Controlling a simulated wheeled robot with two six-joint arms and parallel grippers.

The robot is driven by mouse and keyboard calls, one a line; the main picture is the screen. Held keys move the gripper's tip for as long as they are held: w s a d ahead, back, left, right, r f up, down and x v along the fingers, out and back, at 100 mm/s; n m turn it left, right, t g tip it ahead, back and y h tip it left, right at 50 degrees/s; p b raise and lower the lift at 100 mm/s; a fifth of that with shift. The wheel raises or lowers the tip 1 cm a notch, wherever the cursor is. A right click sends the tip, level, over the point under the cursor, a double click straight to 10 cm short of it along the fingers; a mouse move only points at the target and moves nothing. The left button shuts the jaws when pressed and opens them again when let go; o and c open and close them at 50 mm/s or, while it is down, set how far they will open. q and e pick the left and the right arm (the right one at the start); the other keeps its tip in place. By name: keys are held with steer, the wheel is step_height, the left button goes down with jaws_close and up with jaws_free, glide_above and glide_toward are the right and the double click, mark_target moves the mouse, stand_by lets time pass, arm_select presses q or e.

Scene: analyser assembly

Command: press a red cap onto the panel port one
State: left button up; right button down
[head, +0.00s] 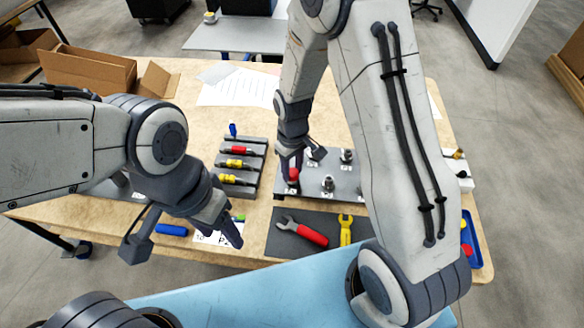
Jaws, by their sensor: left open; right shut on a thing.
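The grey panel (309,189) lies on the table right of centre, with several metal ports (328,184) standing up from it. My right gripper (291,170) is over the panel's left part, shut on a red cap (293,175). The cap is low over a port position there; the fingers hide whether it is seated on a port or just above one. The port's number label is too small to read surely. My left gripper (228,216) is open and empty over the table's front, left of the panel.
A grey rack (256,164) with red and yellow pieces stands left of the panel. A dark mat (285,243) holds a red-handled tool (308,233) and a yellow wrench (345,230). A blue cylinder (171,230), a cardboard box (90,72) and a blue tray (476,250) are around.

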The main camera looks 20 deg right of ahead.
steer(key=shift+f, duration=0.4)
steer(key=shift+c, duration=1.8)
jaws_free()
step_height(320, 180, up, 10)
steer(key=b, duration=0.1)
steer(key=shift+r, duration=0.25)
